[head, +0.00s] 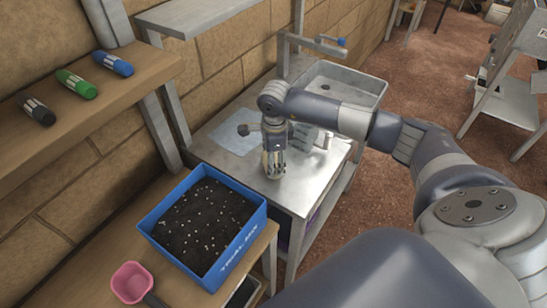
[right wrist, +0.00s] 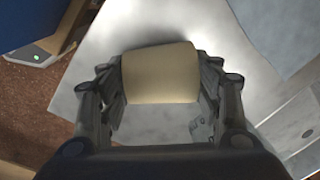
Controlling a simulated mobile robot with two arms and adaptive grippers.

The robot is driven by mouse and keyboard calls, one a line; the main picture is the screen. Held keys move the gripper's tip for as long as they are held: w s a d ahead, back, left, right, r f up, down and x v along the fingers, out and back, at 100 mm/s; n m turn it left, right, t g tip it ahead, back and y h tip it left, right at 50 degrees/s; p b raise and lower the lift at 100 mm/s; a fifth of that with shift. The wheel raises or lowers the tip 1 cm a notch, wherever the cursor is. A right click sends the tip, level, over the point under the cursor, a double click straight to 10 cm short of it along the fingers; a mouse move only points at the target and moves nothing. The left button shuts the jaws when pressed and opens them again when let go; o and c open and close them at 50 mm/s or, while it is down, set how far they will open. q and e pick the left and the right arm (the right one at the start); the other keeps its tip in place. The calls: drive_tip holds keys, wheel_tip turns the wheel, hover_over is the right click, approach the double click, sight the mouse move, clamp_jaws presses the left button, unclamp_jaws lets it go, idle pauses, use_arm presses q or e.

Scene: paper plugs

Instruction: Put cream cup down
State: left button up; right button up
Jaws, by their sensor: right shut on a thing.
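My right gripper (head: 274,165) points down over the metal table (head: 225,155), close to its front edge. In the right wrist view its fingers are shut on the cream cup (right wrist: 160,73), one finger on each side. The cup is a plain, pale, rounded cylinder. In the head view the fingers hide most of it. I cannot tell whether the cup touches the tabletop or is just above it. My left gripper is not in view.
A blue box of dark soil (head: 205,222) and a pink scoop (head: 131,283) are on the wooden bench at the front. A metal sink (head: 345,82) is at the table's far end. Black, green (head: 76,84) and blue (head: 112,63) cylinders lie on the left shelf.

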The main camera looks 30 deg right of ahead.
drive_tip(key=shift+f, duration=0.2)
drive_tip(key=o, duration=1.1)
drive_tip(key=shift+o, duration=0.2)
drive_tip(key=shift+r, duration=0.15)
drive_tip(key=shift+r, duration=0.2)
wheel_tip(320, 180, up, 12)
drive_tip(key=s+b, duration=0.1)
drive_tip(key=b, duration=0.2)
drive_tip(key=shift+a, duration=0.25)
drive_tip(key=shift+s+f, duration=0.1)
drive_tip(key=shift+f, duration=0.15)
